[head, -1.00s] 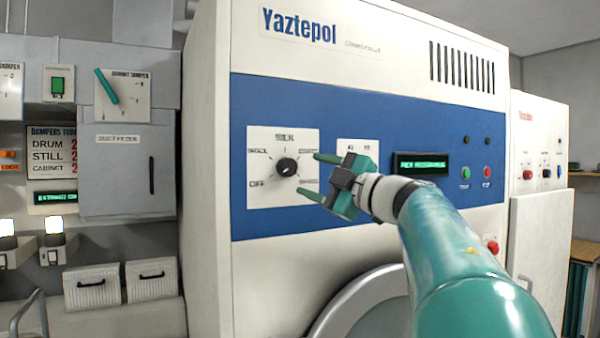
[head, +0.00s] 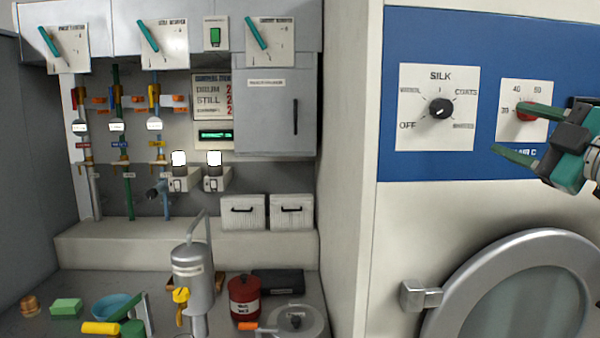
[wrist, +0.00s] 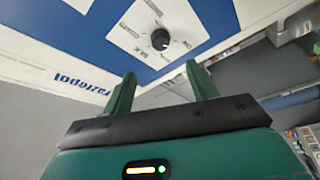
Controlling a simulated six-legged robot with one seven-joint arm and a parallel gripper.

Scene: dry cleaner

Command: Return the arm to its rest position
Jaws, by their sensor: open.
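My gripper (head: 512,129) is at the right edge of the head view, its two green fingers spread and pointing left, with nothing between them. It overlaps the red temperature knob (head: 527,110) in the picture; I cannot tell the gap to the panel. The black silk dial (head: 441,108) is left of the fingers and apart from them. In the wrist view my open fingers (wrist: 161,72) point toward the same dial (wrist: 160,40). Most of my arm is outside the head view.
The machine's round door (head: 520,295) is below my gripper. At left, a worktop holds a metal canister (head: 192,272), a red can (head: 243,297), a blue bowl (head: 116,306) and a green block (head: 66,308). Lever boxes (head: 271,40) and pipes line the back wall.

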